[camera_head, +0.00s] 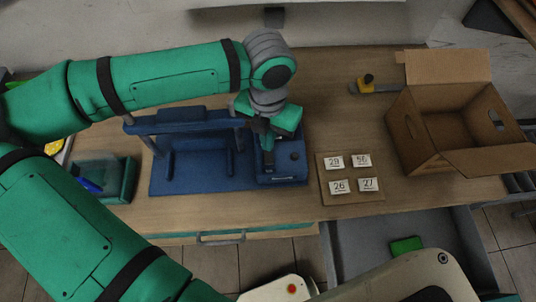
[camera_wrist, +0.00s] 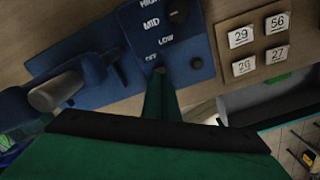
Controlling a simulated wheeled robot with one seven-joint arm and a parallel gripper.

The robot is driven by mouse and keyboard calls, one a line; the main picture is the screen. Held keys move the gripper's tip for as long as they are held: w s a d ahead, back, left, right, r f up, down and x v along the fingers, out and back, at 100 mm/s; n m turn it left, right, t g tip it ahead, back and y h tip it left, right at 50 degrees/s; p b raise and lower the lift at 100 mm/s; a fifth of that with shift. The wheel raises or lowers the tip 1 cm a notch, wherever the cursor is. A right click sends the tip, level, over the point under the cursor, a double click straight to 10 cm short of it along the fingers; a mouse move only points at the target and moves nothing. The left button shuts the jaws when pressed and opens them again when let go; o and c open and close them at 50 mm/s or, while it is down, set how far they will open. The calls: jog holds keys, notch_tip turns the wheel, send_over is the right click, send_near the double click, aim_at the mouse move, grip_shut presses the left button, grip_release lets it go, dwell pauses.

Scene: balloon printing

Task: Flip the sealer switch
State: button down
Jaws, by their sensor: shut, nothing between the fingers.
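The blue sealer (camera_head: 165,181) stands on the wooden table, with its control box (camera_head: 292,163) at its right end. In the wrist view the box face (camera_wrist: 150,35) carries the labels HIGH, MID, LOW and OFF beside a dark dial (camera_wrist: 176,11). A small round part (camera_wrist: 196,63) sits below the dial; I cannot tell whether it is the switch. My gripper (camera_head: 267,146) is over the control box, fingers pointing down. In the wrist view its shut fingertips (camera_wrist: 160,73) are near the OFF label, holding nothing. Whether they touch the box is unclear.
A board (camera_head: 350,197) with numbered cards lies right of the sealer. A drawer (camera_head: 350,246) is open below the table's front edge, holding a green item (camera_head: 406,245).

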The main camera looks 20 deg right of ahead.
aim_at(268, 153)
jog(key=shift+r, duration=2.15)
